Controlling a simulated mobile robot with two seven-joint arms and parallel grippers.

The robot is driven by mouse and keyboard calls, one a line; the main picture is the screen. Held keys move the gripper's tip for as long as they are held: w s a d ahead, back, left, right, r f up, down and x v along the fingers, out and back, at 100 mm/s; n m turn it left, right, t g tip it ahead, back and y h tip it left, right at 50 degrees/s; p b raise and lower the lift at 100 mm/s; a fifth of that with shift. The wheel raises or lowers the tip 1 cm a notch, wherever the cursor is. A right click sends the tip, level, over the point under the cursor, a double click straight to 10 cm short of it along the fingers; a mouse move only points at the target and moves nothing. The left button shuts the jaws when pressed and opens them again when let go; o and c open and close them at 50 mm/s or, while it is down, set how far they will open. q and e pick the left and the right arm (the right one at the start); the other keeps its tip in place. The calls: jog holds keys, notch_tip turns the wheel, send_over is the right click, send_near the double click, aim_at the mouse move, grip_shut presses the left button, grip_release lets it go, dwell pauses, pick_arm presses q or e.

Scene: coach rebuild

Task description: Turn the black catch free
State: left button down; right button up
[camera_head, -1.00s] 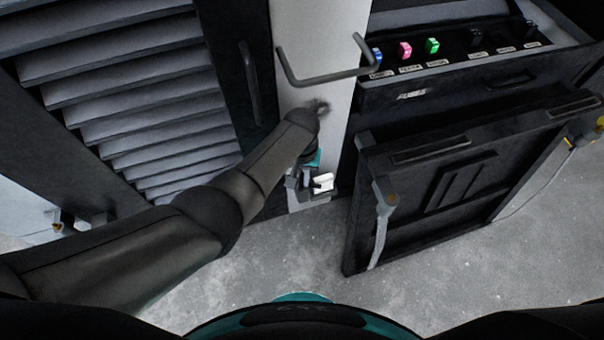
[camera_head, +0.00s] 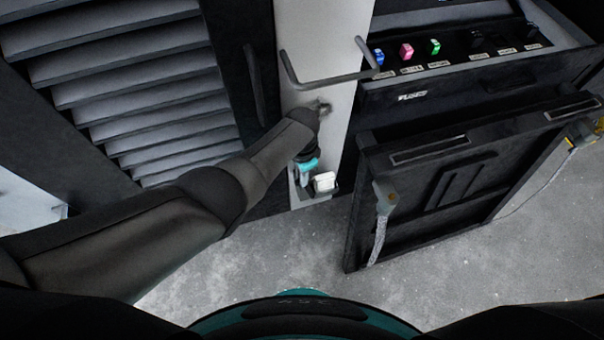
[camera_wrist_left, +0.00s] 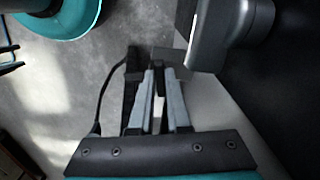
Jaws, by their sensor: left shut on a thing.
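My left arm reaches in from the left in the head view. Its left gripper (camera_head: 303,186) points down at the foot of the pale pillar (camera_head: 343,60), beside a small white block in a dark holder (camera_head: 324,183). In the left wrist view the two grey fingers (camera_wrist_left: 158,92) are closed around a narrow black piece (camera_wrist_left: 159,80), which looks like the black catch. The fingers and arm hide most of it, so I cannot tell how far it is turned. My right gripper is in neither view.
A bent grey rail (camera_head: 330,80) crosses above the wrist. A louvred panel (camera_head: 150,95) stands left. The grey floor (camera_head: 270,245) is clear in front.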

pick_arm(q)
jog(key=shift+m, duration=1.2)
jog(key=c, duration=0.9)
grip_release()
notch_tip(320, 180, up, 8)
jog(key=p, duration=0.5)
jog(key=shift+f, duration=0.25)
